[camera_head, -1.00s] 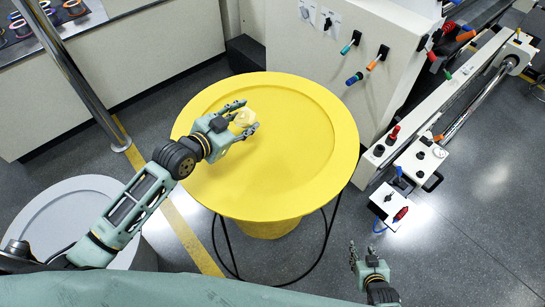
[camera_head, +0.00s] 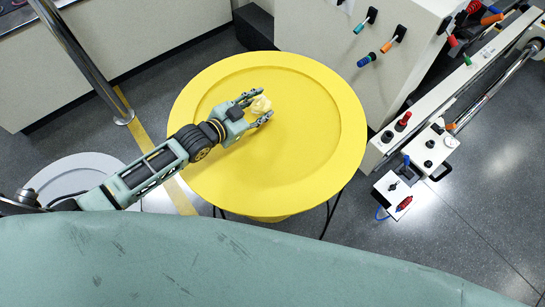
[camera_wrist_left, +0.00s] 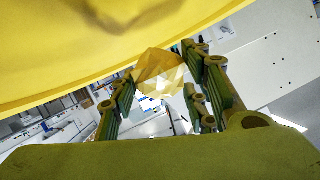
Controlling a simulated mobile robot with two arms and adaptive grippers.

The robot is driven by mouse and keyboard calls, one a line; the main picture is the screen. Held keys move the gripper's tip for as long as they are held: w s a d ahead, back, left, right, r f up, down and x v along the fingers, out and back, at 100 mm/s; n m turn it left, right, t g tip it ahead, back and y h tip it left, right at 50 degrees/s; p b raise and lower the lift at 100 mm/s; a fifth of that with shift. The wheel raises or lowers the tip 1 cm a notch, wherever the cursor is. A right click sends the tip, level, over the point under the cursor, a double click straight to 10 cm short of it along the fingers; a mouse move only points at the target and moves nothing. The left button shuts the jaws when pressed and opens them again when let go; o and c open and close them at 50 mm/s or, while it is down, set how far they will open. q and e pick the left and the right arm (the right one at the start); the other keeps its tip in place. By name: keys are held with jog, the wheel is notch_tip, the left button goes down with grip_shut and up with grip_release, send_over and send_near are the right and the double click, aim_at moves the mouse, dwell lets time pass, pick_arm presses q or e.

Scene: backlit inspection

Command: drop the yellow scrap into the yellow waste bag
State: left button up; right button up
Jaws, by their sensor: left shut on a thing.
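The yellow scrap (camera_head: 261,104), a small pale crumpled lump, is between the fingers of my left gripper (camera_head: 264,106). The gripper is shut on it, over the middle of the wide round yellow waste bag (camera_head: 310,165). The left wrist view also shows the faceted scrap (camera_wrist_left: 160,73) between the finger pads, with the yellow of the bag (camera_wrist_left: 60,50) across the top. The bag has a broad flat rim around a shallow-looking round inside. I cannot tell the height of the scrap above it. My right gripper is out of view.
A grey round container (camera_head: 75,175) stands at the left of the yellow bag. A metal pole (camera_head: 85,65) rises behind it. A white cabinet (camera_head: 330,40) with coloured handles stands behind, and a rail machine (camera_head: 460,90) is at the right. Grey floor is open at lower right.

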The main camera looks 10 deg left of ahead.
aim_at(256, 117)
pick_arm(q)
notch_tip(256, 117, down, 4)
jog(key=b, duration=0.2)
jog(key=shift+b, duration=0.35)
jog(key=shift+r, duration=0.1)
jog(key=o, duration=0.8)
jog(key=v, duration=1.2)
